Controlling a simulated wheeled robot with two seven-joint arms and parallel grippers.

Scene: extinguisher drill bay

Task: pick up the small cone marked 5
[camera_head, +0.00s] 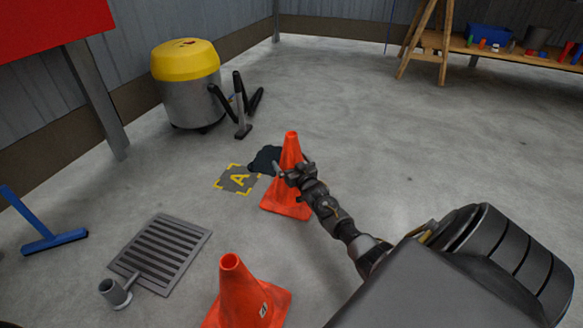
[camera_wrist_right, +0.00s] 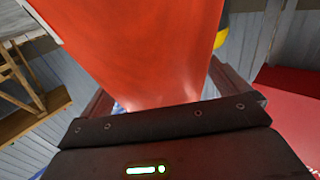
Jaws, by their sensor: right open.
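An orange cone (camera_head: 290,195) stands upright on the concrete floor in the middle of the head view; no number shows on its visible faces. My right gripper (camera_head: 284,171) is at its upper part, with the arm coming in from the right. In the right wrist view the orange cone (camera_wrist_right: 140,45) fills the space between the open fingers; whether they touch it I cannot tell. A second orange cone (camera_head: 238,288) stands upright nearer to me. It has a small white label low on its side, too small to read surely. My left gripper is not in view.
A floor grate (camera_head: 163,252), grey pipe piece (camera_head: 115,292), blue squeegee (camera_head: 50,241) and yellow-topped vacuum (camera_head: 190,92) are farther left. A wooden bench (camera_head: 500,57) stands back right. Open floor lies between.

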